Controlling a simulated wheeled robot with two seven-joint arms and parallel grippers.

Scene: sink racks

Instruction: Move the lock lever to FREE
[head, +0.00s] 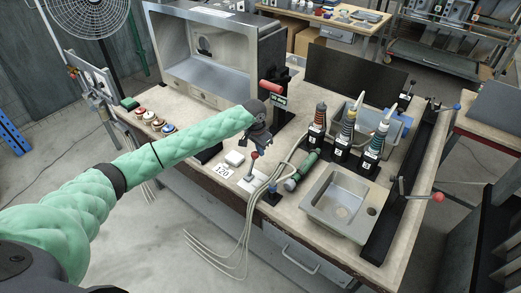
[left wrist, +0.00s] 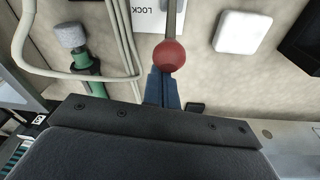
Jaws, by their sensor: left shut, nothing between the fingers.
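The lock lever (left wrist: 174,18) is a thin grey rod with a red ball knob (left wrist: 168,56). In the head view its red knob (head: 254,156) stands above a white label plate at the bench's front. In the left wrist view, the plate (left wrist: 148,14) reads "LOCK"; the word FREE is not legible. My left gripper (head: 262,146) is above and beside the knob. Its fingers (left wrist: 162,84) are shut and empty, with the tips right at the knob's edge in the left wrist view. I cannot tell whether they touch it. My right gripper is not in view.
A white block (head: 234,158) and a "120" card (head: 223,171) lie left of the lever. Pale cables (head: 262,199) and a green cylinder (head: 301,172) are to the right, before a sink (head: 317,207). A red-handled post (head: 272,88) stands behind my gripper.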

